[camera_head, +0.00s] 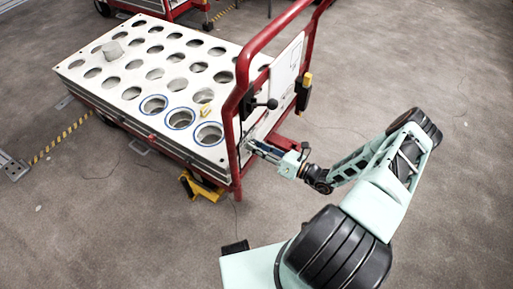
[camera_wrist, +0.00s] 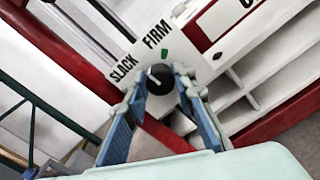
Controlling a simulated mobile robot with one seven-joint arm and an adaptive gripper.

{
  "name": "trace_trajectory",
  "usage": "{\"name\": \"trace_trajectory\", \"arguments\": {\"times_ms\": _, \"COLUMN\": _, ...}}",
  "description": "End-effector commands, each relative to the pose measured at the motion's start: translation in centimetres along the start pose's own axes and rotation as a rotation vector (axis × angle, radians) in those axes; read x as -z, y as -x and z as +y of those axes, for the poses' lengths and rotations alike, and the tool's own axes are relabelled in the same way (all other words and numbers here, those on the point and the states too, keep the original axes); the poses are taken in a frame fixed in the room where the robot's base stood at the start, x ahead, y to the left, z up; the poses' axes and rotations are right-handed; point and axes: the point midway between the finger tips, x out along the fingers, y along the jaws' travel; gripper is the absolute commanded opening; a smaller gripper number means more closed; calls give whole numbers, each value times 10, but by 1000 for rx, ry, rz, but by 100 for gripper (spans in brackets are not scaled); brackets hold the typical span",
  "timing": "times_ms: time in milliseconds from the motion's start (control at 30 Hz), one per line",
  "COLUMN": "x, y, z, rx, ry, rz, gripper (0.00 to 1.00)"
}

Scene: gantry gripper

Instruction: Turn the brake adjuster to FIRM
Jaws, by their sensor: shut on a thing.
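The brake adjuster is a round dark knob (camera_wrist: 160,79) on a white plate (camera_wrist: 134,52), centred in the wrist view. The plate has SLACK printed at the upper left of the knob and FIRM above it, with a small green mark near FIRM. My gripper (camera_wrist: 161,76) is shut on the knob, one finger on each side. The knob's pointer is not clear.
The white cart (camera_head: 160,62) has a top full of round holes, several with blue rims. Its red handle frame (camera_head: 238,130) stands close to my gripper. A black lever (camera_head: 262,103) and a yellow-black device (camera_head: 304,90) sit above. Open floor lies to the right.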

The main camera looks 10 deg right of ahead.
Motion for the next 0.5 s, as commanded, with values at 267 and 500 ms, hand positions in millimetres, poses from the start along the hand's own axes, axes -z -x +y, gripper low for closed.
{"name": "trace_trajectory", "arguments": {"times_ms": 267, "x": 2, "y": 0, "z": -1, "rx": -1, "ry": -262, "rz": 1, "gripper": 0}}
{"name": "trace_trajectory", "arguments": {"times_ms": 500, "x": 2, "y": 1, "z": -1, "rx": 0, "ry": -491, "rz": 1, "gripper": 0}}
